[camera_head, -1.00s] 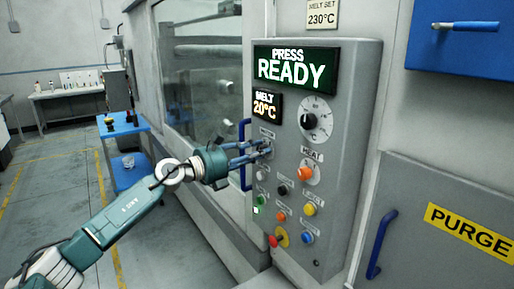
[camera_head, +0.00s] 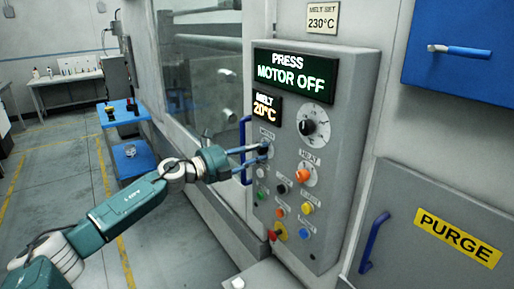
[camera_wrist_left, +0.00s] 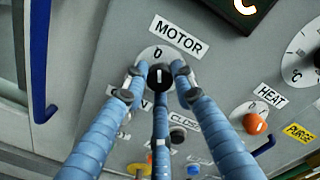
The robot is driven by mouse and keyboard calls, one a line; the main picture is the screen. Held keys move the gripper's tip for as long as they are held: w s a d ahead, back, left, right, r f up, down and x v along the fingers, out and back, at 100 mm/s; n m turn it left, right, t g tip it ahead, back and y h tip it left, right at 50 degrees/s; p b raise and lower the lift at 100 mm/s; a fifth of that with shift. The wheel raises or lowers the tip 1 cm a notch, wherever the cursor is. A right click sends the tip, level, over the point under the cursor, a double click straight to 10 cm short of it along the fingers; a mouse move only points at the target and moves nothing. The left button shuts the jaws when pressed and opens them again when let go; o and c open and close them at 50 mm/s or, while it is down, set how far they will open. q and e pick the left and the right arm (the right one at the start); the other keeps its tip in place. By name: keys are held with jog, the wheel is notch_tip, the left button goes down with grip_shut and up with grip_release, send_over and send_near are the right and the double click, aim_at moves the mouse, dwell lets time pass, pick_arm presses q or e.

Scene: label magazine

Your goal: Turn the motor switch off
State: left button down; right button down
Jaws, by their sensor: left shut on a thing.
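The motor switch is a black knob (camera_wrist_left: 160,76) on a pale round plate under the "MOTOR" label (camera_wrist_left: 178,35); a "0" shows above the knob in the left wrist view. The panel's display (camera_head: 293,74) reads "PRESS MOTOR OFF". My right gripper is not in view.
An orange heat knob (camera_head: 303,175) and several coloured buttons sit close to the motor switch. A blue handle (camera_head: 245,150) stands just left of the panel. The floor (camera_head: 60,200) at left is clear.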

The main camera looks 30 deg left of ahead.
pick_arm(q)
jog(key=shift+d+f+n, duration=0.15)
jog(key=shift+f+n, duration=0.1)
jog(key=shift+n, duration=0.15)
jog(key=c, duration=1.4)
grip_release()
jog(key=shift+r, duration=0.1)
jog(key=shift+s, duration=0.1)
jog(key=shift+s+a, duration=0.25)
jog(key=v, duration=1.1)
jog(key=shift+s, duration=0.15)
